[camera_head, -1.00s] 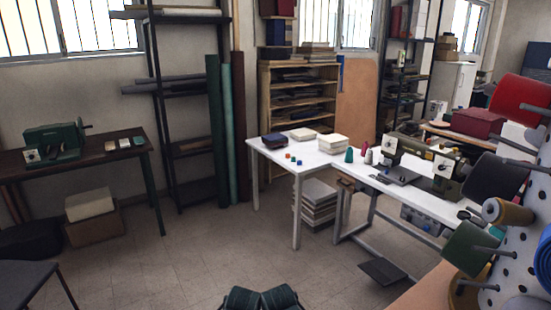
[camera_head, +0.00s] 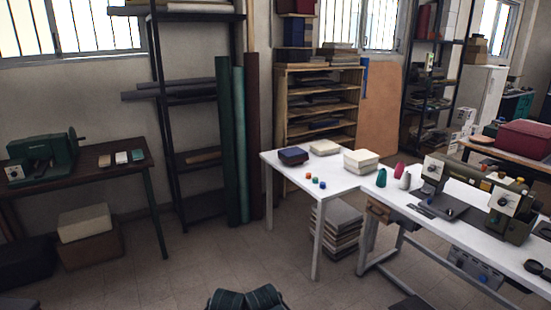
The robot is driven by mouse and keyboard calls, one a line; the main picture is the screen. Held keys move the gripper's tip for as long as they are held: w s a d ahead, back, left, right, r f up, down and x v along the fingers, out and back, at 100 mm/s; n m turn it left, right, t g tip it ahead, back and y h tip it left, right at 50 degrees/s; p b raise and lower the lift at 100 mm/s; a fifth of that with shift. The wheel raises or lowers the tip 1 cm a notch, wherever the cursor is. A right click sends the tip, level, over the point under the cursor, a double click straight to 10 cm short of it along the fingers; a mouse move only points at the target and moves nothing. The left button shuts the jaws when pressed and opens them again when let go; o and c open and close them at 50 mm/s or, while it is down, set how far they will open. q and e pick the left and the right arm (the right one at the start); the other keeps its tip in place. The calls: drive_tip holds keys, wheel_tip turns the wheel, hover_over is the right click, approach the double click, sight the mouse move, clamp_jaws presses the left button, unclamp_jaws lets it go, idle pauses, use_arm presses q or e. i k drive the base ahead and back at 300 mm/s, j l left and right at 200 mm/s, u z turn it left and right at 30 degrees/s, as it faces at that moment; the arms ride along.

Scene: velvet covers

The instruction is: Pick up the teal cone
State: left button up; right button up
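The teal cone (camera_head: 381,177) stands upright on the white table (camera_head: 336,184), just right of the cream stack. A magenta cone (camera_head: 399,170) and a pale grey cone (camera_head: 405,181) stand close to its right. Two dark green ribbed shapes at the bottom centre look like parts of my own body. Neither of my grippers can be seen, and the table is still some distance ahead.
Cream blocks (camera_head: 361,162), a dark blue box (camera_head: 293,156) and small coloured pieces (camera_head: 316,182) lie on the table. A sewing machine (camera_head: 512,214) stands to the right. A dark side table (camera_head: 90,163) stands left. The floor (camera_head: 190,272) ahead is open.

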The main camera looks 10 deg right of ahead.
sight(381, 181)
drive_tip(key=i+z, duration=0.85)
drive_tip(key=i+j+z, duration=0.4)
drive_tip(key=i+z, duration=0.35)
drive_tip(key=i, duration=0.9)
drive_tip(key=i+l, duration=0.15)
drive_tip(key=i, duration=0.3)
